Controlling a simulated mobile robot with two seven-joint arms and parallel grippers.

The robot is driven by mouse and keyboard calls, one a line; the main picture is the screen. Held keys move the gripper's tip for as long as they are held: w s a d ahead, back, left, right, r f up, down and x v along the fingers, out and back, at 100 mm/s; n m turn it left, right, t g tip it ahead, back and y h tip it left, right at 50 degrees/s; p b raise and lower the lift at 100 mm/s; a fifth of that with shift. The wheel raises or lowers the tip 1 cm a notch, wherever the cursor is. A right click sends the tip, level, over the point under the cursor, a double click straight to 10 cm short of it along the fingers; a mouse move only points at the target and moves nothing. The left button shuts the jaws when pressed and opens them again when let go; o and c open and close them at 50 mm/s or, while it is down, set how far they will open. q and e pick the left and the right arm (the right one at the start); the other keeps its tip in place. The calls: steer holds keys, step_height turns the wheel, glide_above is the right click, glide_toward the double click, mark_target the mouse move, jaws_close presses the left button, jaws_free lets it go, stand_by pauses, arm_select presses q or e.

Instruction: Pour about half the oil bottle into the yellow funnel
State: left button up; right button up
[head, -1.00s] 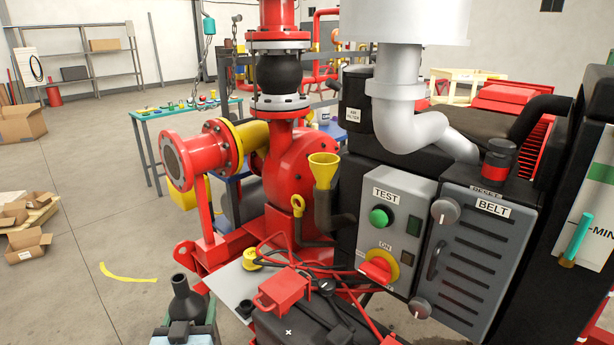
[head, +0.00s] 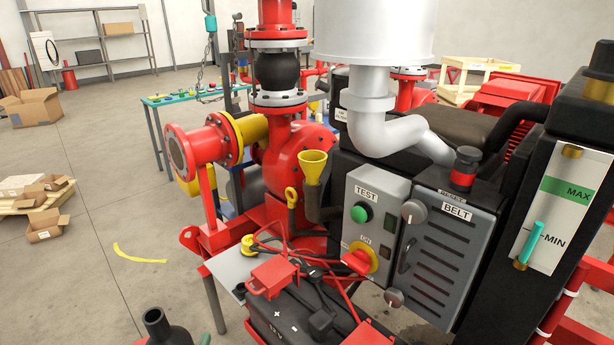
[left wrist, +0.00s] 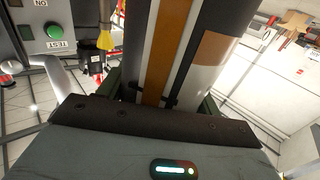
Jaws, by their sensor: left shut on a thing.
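The oil bottle (head: 155,322) is dark, and its neck and shoulder show at the bottom edge of the head view. Its neck points up with a slight lean; the rest is cut off. My left gripper (head: 178,342) barely shows there, shut around the bottle. The left wrist view shows the bottle body (left wrist: 165,50), with orange and white bands, between the fingers of my left gripper (left wrist: 160,100). The yellow funnel (head: 313,168) stands upright on a dark pipe beside the red pump, up and right of the bottle and apart from it. It also shows in the left wrist view (left wrist: 105,40). My right gripper is not in view.
The control box with the green TEST button (head: 359,214) stands right of the funnel, beside the BELT guard (head: 440,255). Open floor (head: 85,300) lies left.

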arm_select(q)
steer(key=shift+r, duration=0.15)
steer(key=w+d+r+m+h, duration=0.1)
steer(key=w+d+r+h, duration=0.1)
steer(key=d+r, duration=0.4)
steer(key=w+d+r+m+h, duration=0.2)
steer(key=w+d+r+h, duration=0.1)
steer(key=d+r, duration=0.3)
steer(key=shift+w+d+r+g, duration=0.4)
steer(key=shift+w+d, duration=0.1)
steer(key=shift+d, duration=0.7)
steer(key=shift+a, duration=0.1)
